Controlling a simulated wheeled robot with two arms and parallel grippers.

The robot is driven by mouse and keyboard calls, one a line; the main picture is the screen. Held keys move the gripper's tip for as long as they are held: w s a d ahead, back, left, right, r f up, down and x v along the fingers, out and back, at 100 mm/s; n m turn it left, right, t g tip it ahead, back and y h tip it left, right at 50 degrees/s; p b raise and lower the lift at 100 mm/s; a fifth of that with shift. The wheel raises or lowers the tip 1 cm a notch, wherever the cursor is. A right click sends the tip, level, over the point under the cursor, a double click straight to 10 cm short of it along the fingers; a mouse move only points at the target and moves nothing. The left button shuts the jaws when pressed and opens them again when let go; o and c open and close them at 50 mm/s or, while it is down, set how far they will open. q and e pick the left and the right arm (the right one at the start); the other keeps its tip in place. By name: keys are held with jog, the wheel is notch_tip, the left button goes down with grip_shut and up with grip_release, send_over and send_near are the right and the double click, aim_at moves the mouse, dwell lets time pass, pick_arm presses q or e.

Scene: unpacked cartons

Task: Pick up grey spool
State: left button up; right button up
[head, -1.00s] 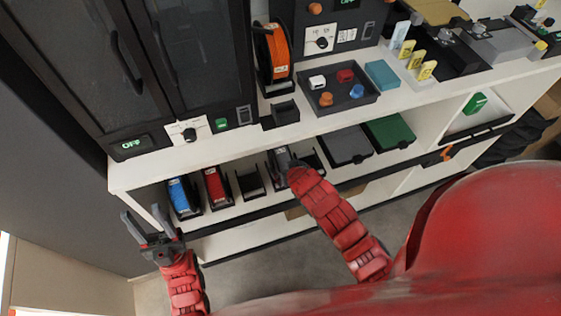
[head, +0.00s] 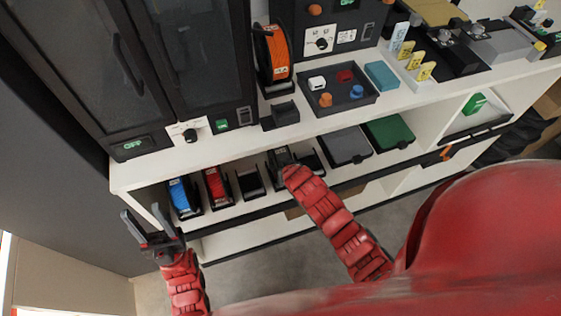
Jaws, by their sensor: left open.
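A dark grey spool (head: 280,156) with a pale label stands in a black holder on the lower shelf, among a row of holders. My right arm reaches onto that shelf, and its end is right at this spool. The right gripper (head: 288,164) is dark and blends with the spool and holder, so its fingers and any grip cannot be made out. My left gripper (head: 141,213) is open and empty, in front of the shelf's left end, well away from the grey spool.
A blue spool (head: 181,195) and a red spool (head: 216,186) stand left on the lower shelf, beside an empty-looking black holder (head: 250,182). Grey (head: 346,146) and green (head: 389,132) bins lie right. An orange spool (head: 273,54) stands on the counter above.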

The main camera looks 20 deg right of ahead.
grip_shut()
jog(key=shift+r, duration=0.1)
dwell(0.3)
jog(key=shift+r, duration=0.45)
jog(key=shift+s+d+r, duration=0.1)
jog(key=shift+s+r, duration=0.1)
jog(key=shift+r, duration=0.4)
jog(key=shift+s+d+r, duration=0.1)
jog(key=shift+s+r, duration=0.1)
jog(key=shift+r, duration=0.4)
jog(key=s+d+r, duration=0.1)
jog(key=s+d, duration=0.2)
jog(key=s, duration=1.1)
jog(key=shift+s+r, duration=0.3)
jog(key=shift+s, duration=0.1)
jog(key=shift+d, duration=0.1)
